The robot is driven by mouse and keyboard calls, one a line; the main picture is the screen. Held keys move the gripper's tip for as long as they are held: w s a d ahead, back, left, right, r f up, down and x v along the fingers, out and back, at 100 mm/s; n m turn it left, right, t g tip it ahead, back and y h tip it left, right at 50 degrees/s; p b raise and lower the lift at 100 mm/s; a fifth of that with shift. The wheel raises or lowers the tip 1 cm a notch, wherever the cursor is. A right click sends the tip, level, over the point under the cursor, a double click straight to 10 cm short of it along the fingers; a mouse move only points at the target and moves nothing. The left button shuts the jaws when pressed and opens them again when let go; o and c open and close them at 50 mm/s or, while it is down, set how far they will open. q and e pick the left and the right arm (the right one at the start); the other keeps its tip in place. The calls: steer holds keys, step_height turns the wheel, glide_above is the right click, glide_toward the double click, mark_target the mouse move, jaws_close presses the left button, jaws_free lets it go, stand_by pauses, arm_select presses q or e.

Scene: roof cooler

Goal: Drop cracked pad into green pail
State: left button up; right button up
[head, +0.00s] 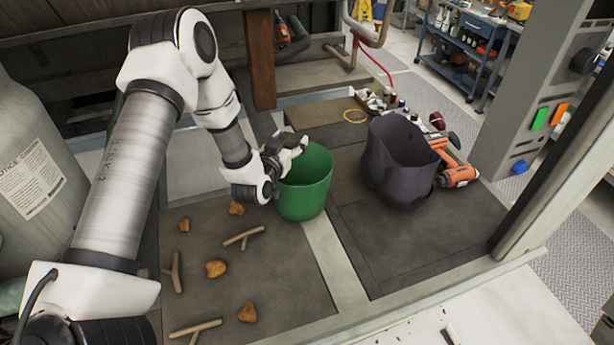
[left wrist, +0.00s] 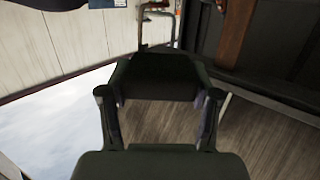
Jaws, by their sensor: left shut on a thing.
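The green pail (head: 305,190) stands upright on the dark deck in the middle of the head view. My left gripper (head: 284,152) is at the pail's left rim, with its fingers over the pail's mouth. It is shut on a dark grey pad, which shows between the fingers in the left wrist view (left wrist: 160,80). In the head view the pad is small and hard to tell from the dark fingers. Cracks on it cannot be made out. The inside of the pail is mostly hidden. My right gripper is not in view.
A dark open bag (head: 398,165) stands right of the pail, beside an orange power tool (head: 458,176). Twigs and brown leaf-like pieces (head: 216,268) lie on the deck at front left. A grey tank (head: 30,170) stands far left. The deck in front of the bag is clear.

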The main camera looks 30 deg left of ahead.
arm_select(q)
step_height(320, 180, down, 6)
steer(key=w+b, duration=0.1)
steer(key=b, duration=0.2)
steer(key=shift+f+b, duration=0.2)
steer(key=shift+b, duration=0.15)
steer(key=shift+s+r, duration=0.2)
steer(key=shift+s, duration=0.1)
steer(key=o, duration=1)
steer(key=shift+o, duration=1.3)
steer(key=shift+w+f, duration=0.1)
steer(key=shift+w, duration=0.05)
steer(key=v, duration=1.2)
steer(key=shift+d, duration=0.1)
